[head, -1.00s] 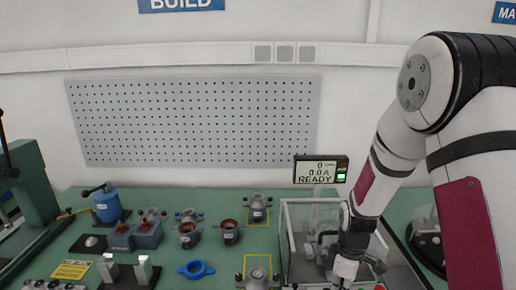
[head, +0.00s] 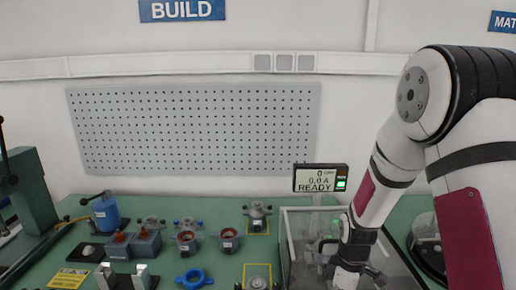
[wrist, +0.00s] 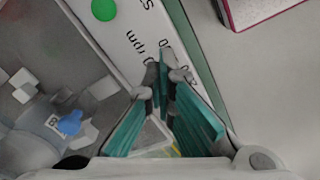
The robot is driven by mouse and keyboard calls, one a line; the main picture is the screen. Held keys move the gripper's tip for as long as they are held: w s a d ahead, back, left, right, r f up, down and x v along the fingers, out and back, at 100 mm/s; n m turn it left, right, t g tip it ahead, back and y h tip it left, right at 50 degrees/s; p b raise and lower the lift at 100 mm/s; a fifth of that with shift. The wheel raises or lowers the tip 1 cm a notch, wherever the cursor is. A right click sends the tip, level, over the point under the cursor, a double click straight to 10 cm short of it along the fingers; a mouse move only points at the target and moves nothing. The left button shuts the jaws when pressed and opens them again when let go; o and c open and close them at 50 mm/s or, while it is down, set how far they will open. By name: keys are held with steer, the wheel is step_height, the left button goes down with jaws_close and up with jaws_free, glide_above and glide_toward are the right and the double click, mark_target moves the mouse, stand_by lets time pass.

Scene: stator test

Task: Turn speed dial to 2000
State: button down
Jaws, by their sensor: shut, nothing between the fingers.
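The white control panel (wrist: 126,28) shows in the wrist view with upside-down "rpm" lettering, partly covered digits and a round green button (wrist: 104,9). My gripper (wrist: 166,66) is shut, its teal-padded fingers over the lettered part of the panel. No speed dial is clearly visible; it may be hidden by the fingers. I cannot tell whether the fingertips touch anything. In the head view my gripper (head: 346,280) is low, by the clear-walled test enclosure (head: 312,211), and partly cut off. The display (head: 320,178) behind it reads 0, 0.0 A and READY, with a green light.
The green bench (head: 225,266) holds several motor parts, a blue ring (head: 194,279) and a blue pot-like tool (head: 106,212) to the left. A blue piece (wrist: 70,123) shows at the left of the wrist view. A perforated board (head: 195,130) hangs behind.

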steer(key=shift+s+a+f+p, duration=0.4)
steer(key=shift+s+f+p, duration=0.1)
steer(key=shift+s+p, duration=0.2)
steer(key=shift+w, duration=0.25)
stand_by(0.4)
steer(key=shift+d+r, duration=0.1)
steer(key=shift+s+d+r+p, duration=0.1)
steer(key=shift+s+d+p, duration=0.15)
steer(key=shift+p, duration=0.05)
step_height(320, 180, up, 6)
steer(key=p, duration=0.2)
steer(key=shift+p, duration=0.3)
